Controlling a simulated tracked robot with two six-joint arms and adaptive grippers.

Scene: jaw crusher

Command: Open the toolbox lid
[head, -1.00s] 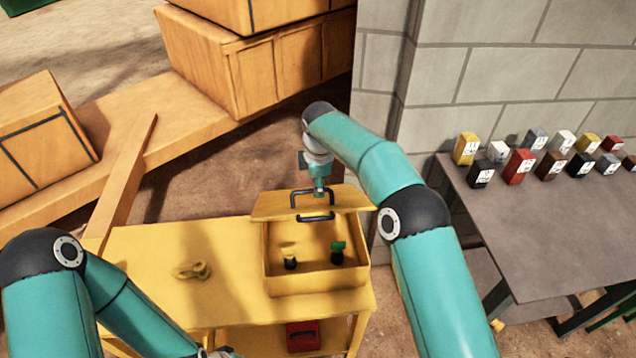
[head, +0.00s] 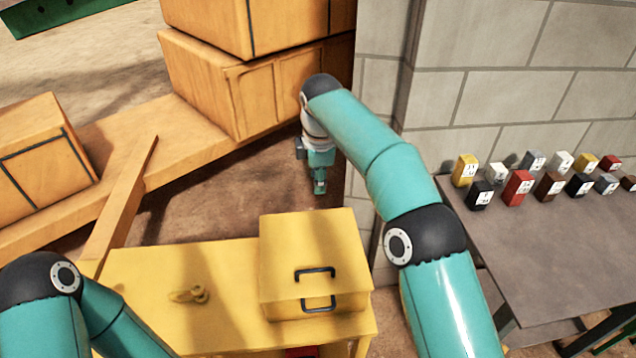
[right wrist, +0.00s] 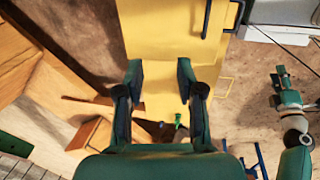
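The yellow toolbox (head: 312,240) stands on the yellow table with its lid down, hiding the inside. A dark handle (head: 315,272) is on the lid, and another dark handle (head: 319,303) is on the front. In the right wrist view, a yellow surface with a dark handle (right wrist: 207,18) lies beyond the fingers. My right gripper (head: 319,188) is behind the toolbox and apart from the lid in the head view. Its fingers (right wrist: 160,75) are spread and empty. My left gripper (right wrist: 282,78) shows small in the right wrist view; its finger state is unclear.
A small yellow item (head: 190,293) lies on the yellow table (head: 150,270), left of the toolbox. Wooden crates (head: 250,85) stand behind. A block wall (head: 480,80) rises at right, beside a grey table (head: 560,245) with several small coloured boxes.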

